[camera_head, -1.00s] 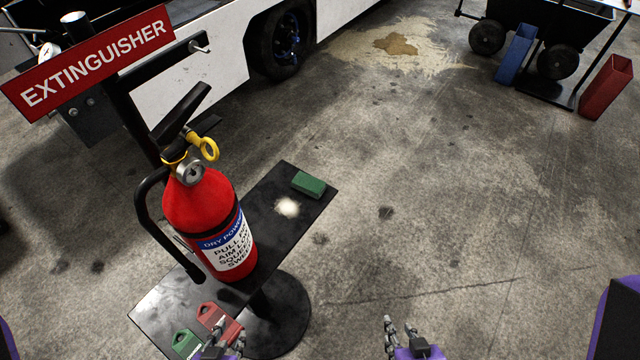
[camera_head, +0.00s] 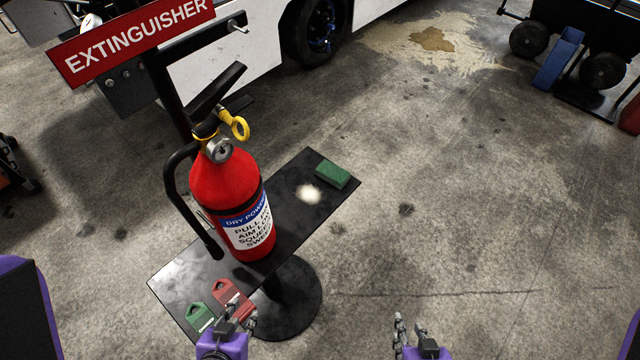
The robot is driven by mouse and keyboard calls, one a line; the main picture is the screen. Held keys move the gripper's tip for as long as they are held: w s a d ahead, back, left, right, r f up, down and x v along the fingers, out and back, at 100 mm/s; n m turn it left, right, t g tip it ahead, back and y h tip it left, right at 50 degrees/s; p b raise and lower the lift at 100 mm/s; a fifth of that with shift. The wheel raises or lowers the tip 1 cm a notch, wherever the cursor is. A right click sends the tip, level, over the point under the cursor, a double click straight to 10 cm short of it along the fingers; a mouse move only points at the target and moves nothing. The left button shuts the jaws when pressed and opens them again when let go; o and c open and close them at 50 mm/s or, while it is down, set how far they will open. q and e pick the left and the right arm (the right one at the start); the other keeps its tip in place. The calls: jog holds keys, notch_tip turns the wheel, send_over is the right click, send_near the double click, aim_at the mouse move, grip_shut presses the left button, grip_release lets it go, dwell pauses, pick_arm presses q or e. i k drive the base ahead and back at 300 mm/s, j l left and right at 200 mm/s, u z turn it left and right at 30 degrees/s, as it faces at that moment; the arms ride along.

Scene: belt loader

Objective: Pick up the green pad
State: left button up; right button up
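The green pad (camera_head: 332,173) lies flat near the far right end of a narrow black stand top (camera_head: 270,245). My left gripper (camera_head: 238,312) is at the bottom of the view, by the near end of the stand and close to the red tag. My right gripper (camera_head: 410,328) is over the floor, right of the stand. Both are well apart from the pad. Their fingers are small here, and I cannot tell how far they are open.
A red fire extinguisher (camera_head: 228,185) stands mid-stand, left of the pad, under an EXTINGUISHER sign (camera_head: 130,40) on a post. A red tag (camera_head: 229,294) and green tag (camera_head: 199,314) lie at the near end. A dark cart (camera_head: 590,35) is far right. Floor right of the stand is clear.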

aim_at(335, 175)
jog(key=i+l+u, duration=0.15)
jog(key=u, duration=0.25)
jog(key=l+u, duration=0.3)
jog(key=u, duration=0.15)
jog(key=i+l+u, duration=0.15)
jog(key=l, duration=0.4)
jog(key=i+l+u, duration=0.15)
jog(key=l, duration=0.4)
jog(key=k, duration=0.05)
